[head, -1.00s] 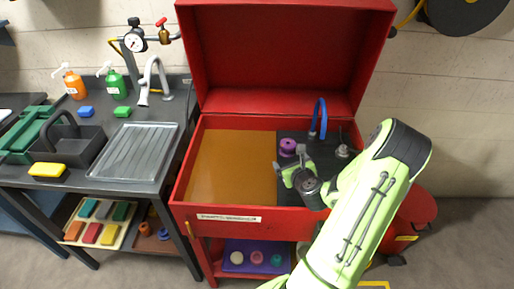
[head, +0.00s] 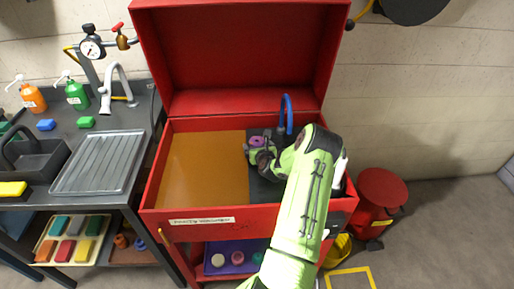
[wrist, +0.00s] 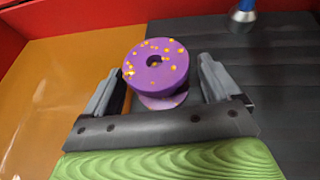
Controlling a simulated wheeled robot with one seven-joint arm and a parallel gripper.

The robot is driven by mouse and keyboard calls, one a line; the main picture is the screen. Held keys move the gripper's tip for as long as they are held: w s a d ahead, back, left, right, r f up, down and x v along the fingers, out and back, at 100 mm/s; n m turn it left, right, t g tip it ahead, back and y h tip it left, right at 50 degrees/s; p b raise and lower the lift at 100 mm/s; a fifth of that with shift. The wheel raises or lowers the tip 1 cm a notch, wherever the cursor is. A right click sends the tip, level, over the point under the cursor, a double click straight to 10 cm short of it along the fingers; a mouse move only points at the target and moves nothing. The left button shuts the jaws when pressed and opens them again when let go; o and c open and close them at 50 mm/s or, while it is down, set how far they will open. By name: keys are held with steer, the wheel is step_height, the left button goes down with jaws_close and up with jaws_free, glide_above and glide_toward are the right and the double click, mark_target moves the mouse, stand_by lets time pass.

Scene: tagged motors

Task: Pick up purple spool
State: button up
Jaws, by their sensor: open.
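The purple spool (wrist: 157,70) stands upright on the dark mat inside the red parts washer. It has yellow specks and a dark centre hole, with its lower flange showing beneath. My gripper (wrist: 157,88) is open in the wrist view, one finger on each side of the spool, with the spool between and slightly beyond them. I cannot tell whether either finger touches it. In the head view the spool (head: 257,141) is partly hidden by my gripper (head: 252,150).
The red washer (head: 148,190) has raised walls and an open lid. An orange panel (head: 205,170) lies left of the dark mat (wrist: 285,75). A blue hose (head: 288,112) rises behind the spool. A sink counter (head: 95,165) stands to the left.

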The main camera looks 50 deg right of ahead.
steer(key=shift+w+d+f, duration=0.3)
steer(key=shift+w+d, duration=0.05)
steer(key=shift+w, duration=0.1)
steer(key=shift+c, duration=0.5)
steer(key=shift+r, duration=0.15)
steer(key=c, duration=1.4)
steer(key=shift+r, duration=0.1)
